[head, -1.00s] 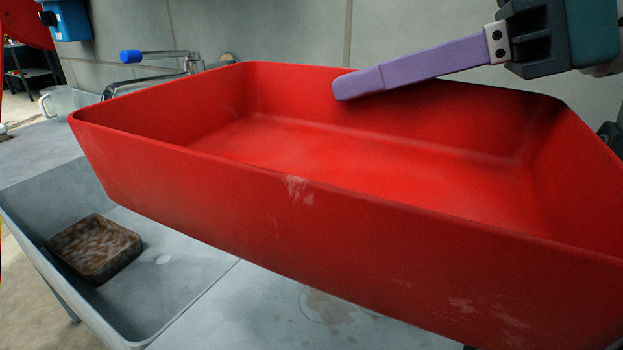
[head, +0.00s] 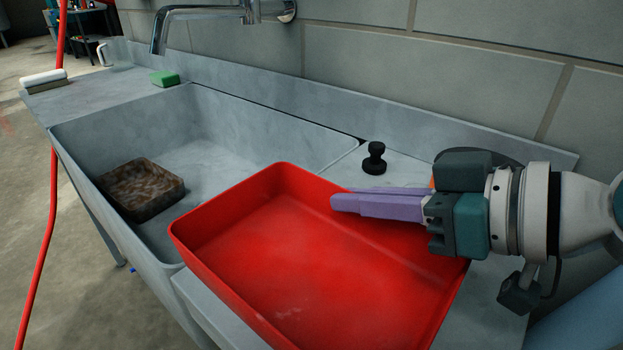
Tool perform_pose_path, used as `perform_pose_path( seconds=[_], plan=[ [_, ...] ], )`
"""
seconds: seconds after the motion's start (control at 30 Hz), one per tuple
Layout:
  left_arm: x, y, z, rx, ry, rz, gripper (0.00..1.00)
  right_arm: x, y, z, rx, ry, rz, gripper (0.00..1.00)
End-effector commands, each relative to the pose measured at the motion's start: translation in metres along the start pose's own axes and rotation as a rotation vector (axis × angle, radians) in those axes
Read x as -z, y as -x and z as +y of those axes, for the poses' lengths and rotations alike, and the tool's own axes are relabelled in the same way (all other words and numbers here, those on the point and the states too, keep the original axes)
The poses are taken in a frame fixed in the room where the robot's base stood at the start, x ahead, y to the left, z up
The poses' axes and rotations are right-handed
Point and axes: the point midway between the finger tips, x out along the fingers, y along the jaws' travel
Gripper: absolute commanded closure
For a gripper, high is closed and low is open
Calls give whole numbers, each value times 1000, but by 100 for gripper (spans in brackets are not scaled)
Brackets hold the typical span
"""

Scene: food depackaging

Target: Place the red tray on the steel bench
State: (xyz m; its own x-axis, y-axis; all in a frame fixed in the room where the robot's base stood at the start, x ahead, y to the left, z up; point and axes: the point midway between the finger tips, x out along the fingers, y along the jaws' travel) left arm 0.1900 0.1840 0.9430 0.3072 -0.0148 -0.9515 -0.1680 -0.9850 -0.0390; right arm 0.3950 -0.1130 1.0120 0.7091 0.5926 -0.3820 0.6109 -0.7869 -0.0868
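The red tray (head: 290,275) is open-topped and empty, at lower middle of the head view. It is over the steel bench (head: 340,168) beside the sink, with its left end close to the sink's edge. I cannot tell whether its base touches the bench, as its walls hide the underside. My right gripper (head: 342,197) comes in from the right with purple fingers. One finger is inside the tray and the other is behind its far wall, closed on that wall near the rim. My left gripper is out of view.
A steel sink (head: 215,135) holds a brown, dirty-looking tray (head: 142,190). A black knob-like object (head: 374,159) stands on the bench behind the red tray. A faucet (head: 205,14) overhangs the sink. A green sponge (head: 165,78) lies on the left ledge. A wall (head: 450,75) closes the back.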

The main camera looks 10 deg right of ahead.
Motion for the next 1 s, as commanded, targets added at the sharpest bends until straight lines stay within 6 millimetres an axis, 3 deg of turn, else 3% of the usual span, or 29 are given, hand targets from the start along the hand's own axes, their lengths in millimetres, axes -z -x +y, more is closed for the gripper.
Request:
perform_pose_path(
  seconds=[0.33,0.77,0.8,1.0],
  plan=[
    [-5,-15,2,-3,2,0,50,-39,-16,4,-1,-3,0,100],
    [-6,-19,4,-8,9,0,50,-45,-18,4,0,1,1,100],
    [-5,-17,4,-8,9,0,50,-43,-18,4,0,1,0,92],
    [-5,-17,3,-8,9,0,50,-43,-18,4,0,0,0,70]
  ],
)
